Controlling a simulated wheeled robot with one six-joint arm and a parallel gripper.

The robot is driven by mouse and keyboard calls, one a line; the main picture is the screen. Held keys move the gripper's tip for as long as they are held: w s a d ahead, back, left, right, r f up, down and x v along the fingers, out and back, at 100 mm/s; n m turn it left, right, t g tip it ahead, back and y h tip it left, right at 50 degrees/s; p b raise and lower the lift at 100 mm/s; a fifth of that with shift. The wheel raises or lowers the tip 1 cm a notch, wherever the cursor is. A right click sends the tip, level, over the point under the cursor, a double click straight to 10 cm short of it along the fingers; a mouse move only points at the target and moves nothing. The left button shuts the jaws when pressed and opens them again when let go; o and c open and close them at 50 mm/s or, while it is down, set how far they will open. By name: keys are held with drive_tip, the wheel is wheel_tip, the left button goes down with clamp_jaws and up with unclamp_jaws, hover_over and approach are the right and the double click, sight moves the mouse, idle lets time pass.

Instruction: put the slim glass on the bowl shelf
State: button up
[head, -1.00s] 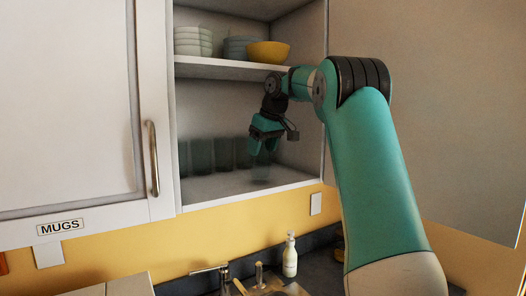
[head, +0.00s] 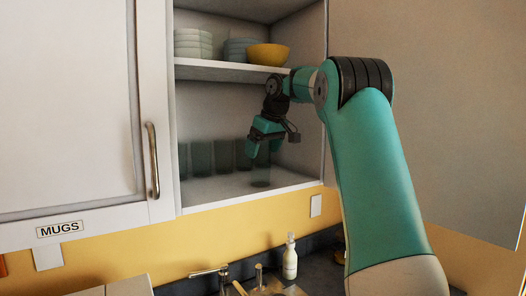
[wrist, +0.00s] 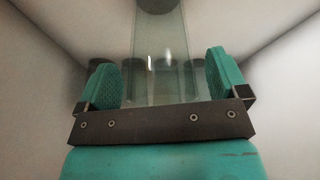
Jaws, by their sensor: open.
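The slim glass (head: 261,174) is a clear, hard-to-see tall glass at the right of the cupboard's lower shelf (head: 225,190). My gripper (head: 264,148) is just above it and points down. In the wrist view the slim glass (wrist: 160,50) runs up between the two open green fingers of my gripper (wrist: 163,75), with a gap on both sides. The bowl shelf (head: 215,68) is the upper shelf. It holds a white bowl stack (head: 193,43), a blue-grey bowl stack (head: 238,48) and a yellow bowl (head: 267,54).
Several wider dark glasses (head: 201,158) stand in a row at the back left of the lower shelf. A closed door (head: 70,105) labelled MUGS is on the left. The bowl shelf's edge lies above my gripper. A soap bottle (head: 290,257) stands below.

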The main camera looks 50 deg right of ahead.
drive_tip(key=p+v, duration=0.2)
drive_tip(key=v, duration=0.3)
drive_tip(key=shift+r, duration=0.2)
drive_tip(key=shift+s+r+p, duration=0.3)
drive_tip(key=shift+r, duration=0.2)
